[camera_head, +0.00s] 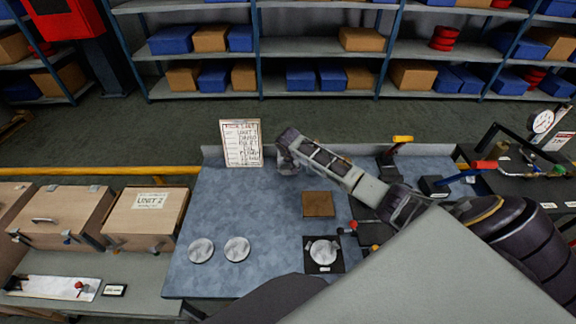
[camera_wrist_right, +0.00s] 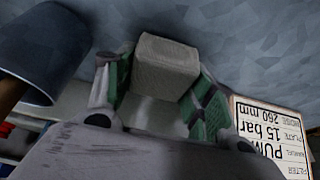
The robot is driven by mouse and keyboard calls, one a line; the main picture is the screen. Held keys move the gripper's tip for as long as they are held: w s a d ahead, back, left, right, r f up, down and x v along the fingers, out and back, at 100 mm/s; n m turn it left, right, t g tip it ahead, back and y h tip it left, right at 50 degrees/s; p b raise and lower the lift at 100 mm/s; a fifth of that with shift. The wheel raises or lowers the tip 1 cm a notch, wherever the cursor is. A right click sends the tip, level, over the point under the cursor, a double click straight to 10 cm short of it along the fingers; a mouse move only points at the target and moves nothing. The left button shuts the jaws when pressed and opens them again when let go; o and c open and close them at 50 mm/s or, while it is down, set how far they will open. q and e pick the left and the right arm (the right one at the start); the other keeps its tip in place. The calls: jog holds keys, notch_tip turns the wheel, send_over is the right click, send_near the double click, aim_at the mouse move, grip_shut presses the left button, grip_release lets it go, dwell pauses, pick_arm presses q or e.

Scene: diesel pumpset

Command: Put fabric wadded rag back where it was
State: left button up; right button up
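My right arm reaches in from the right in the head view. Its gripper (camera_head: 287,160) is over the far part of the blue-grey bench top, just right of the written sign. In the right wrist view, the two green-padded fingers (camera_wrist_right: 160,95) stand on either side of a pale grey, block-like wad, which looks like the fabric rag (camera_wrist_right: 166,65). Both pads appear to touch it. The rag cannot be made out clearly in the head view, where the gripper hides it. My left gripper is not in view.
The written sign (camera_head: 241,143) stands at the bench's back edge. A brown square block (camera_head: 318,212), two pale discs (camera_head: 201,250) and a dark square with a round disc (camera_head: 323,252) are on the bench (camera_head: 270,205). A dark cylinder (camera_wrist_right: 40,50) is near the gripper.

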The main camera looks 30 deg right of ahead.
jog(key=o, duration=0.4)
jog(key=shift+c, duration=0.2)
jog(key=shift+r, duration=0.15)
jog(key=v, duration=1.2)
dwell(0.5)
